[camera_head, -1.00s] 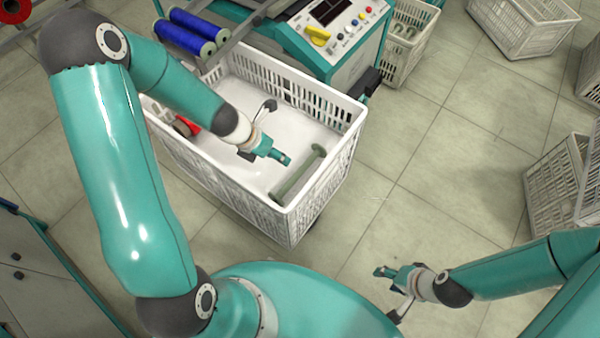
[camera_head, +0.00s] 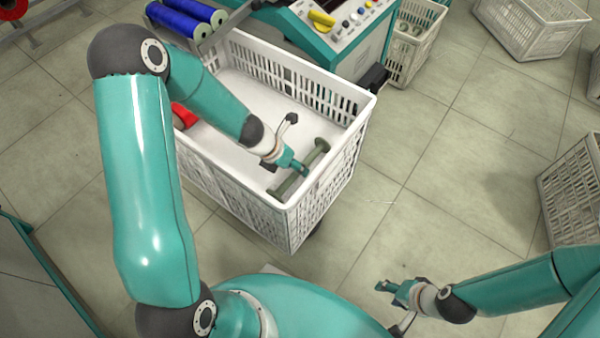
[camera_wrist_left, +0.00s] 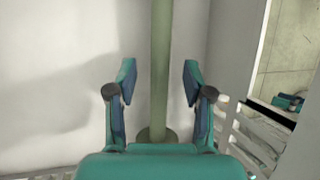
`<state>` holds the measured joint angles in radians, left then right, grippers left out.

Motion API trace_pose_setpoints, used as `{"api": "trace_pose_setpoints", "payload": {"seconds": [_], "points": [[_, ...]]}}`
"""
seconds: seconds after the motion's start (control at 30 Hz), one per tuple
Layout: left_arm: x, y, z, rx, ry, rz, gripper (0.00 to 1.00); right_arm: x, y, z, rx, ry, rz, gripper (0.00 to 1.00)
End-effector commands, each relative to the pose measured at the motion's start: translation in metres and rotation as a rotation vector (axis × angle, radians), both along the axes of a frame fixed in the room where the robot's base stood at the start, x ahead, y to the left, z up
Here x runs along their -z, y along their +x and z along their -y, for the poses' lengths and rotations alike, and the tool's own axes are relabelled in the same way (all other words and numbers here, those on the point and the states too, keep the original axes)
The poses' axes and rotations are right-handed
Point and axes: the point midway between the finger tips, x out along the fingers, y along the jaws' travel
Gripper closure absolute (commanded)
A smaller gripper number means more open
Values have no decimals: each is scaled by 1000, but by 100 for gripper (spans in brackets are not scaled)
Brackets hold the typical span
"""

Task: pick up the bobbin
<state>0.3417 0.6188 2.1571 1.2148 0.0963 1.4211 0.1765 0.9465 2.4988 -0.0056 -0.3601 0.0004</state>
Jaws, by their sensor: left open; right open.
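A grey-green bobbin (camera_head: 313,158) with a flange at each end lies in the white crate (camera_head: 255,190), near its right wall. My left gripper (camera_head: 298,169) is inside the crate, over the middle of the bobbin and hiding part of it. In the left wrist view the bobbin's shaft (camera_wrist_left: 161,60) runs between the two open fingers of my left gripper (camera_wrist_left: 160,80), with a gap on each side. One flange shows near the palm. My right gripper (camera_head: 391,290) is open and empty over the floor, outside the crate.
A red object (camera_head: 183,116) lies at the crate's left side. A machine with a control panel (camera_head: 345,22) and blue spools (camera_head: 185,18) stands behind the crate. More white crates (camera_head: 575,195) stand at the right. The floor between is clear.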

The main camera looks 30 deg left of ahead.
Motion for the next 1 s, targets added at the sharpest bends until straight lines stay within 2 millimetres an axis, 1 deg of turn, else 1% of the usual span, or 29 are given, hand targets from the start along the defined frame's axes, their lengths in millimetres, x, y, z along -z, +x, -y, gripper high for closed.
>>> {"api": "trace_pose_setpoints", "payload": {"seconds": [0.03, 0.1, 0.2, 0.4, 0.47, 0.7, 0.73, 1.0], "points": [[13, 2, 2, 2, 0, 1, 49, 12, 0, 0, 0, 0, 0, 49], [20, 5, 5, 2, 1, 1, 49, 17, 0, 0, 0, 0, 0, 49], [23, 8, 7, 1, 0, 0, 49, 19, 0, 0, 0, 0, 0, 49], [21, 8, 7, 0, 0, 0, 49, 17, 0, 0, 0, 0, 0, 49], [21, 8, 7, 0, 0, 0, 57, 17, 0, 0, 0, 0, 0, 49], [21, 7, 7, 0, 0, 0, 97, 17, 0, 0, 0, 0, 0, 49], [21, 7, 7, 0, 0, 0, 100, 17, 0, 0, 0, 0, 0, 49], [21, 7, 7, 1, 0, 0, 100, 17, 0, 0, 0, 0, 0, 49]]}}
